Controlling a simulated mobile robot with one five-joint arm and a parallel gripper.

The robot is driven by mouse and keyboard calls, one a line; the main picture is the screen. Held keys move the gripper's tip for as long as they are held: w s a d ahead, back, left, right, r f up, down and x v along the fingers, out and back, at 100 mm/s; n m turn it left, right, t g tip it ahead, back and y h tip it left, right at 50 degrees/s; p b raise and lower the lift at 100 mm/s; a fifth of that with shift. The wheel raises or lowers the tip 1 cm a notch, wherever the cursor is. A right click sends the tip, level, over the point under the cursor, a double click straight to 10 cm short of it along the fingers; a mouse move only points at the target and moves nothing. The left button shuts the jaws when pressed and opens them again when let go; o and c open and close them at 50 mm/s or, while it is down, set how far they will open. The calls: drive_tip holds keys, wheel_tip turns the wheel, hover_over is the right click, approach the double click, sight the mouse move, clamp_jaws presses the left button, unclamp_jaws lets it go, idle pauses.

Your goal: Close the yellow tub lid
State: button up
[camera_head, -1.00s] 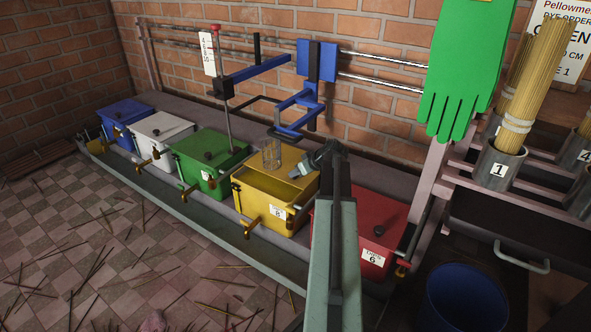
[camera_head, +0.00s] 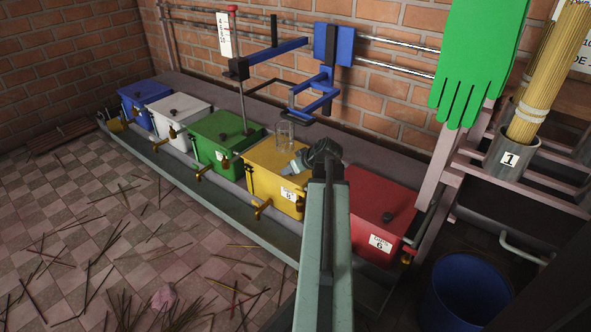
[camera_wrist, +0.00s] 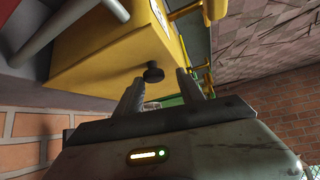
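The yellow tub (camera_head: 265,188) stands in the row between the green and red tubs. Its lid (camera_head: 268,157) now looks flat over the top; my gripper hides its right part, so I cannot tell if it is fully seated. My gripper (camera_head: 291,164) is over the right side of the lid, pointing left. In the wrist view a yellow surface with a black knob (camera_wrist: 153,73) lies just beyond my gripper (camera_wrist: 158,84). The two fingers are apart, with the knob showing between them; contact is not clear.
A clear cylinder (camera_head: 285,136) stands behind the yellow lid. A blue frame (camera_head: 312,96) on rails hangs above. The green tub (camera_head: 220,137) is left and the red tub (camera_head: 377,207) right. A blue bucket (camera_head: 464,290) stands at lower right. Sticks litter the floor.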

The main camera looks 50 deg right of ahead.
drive_tip(key=shift+o, duration=0.6)
drive_tip(key=shift+w, duration=0.1)
drive_tip(key=shift+d, duration=0.1)
drive_tip(key=shift+s, duration=0.2)
drive_tip(key=p+v, duration=0.5)
drive_tip(key=v, duration=0.2)
drive_tip(key=shift+r, duration=0.25)
drive_tip(key=shift+s, duration=0.15)
drive_tip(key=shift+a+p, duration=0.2)
drive_tip(key=shift+p, duration=0.1)
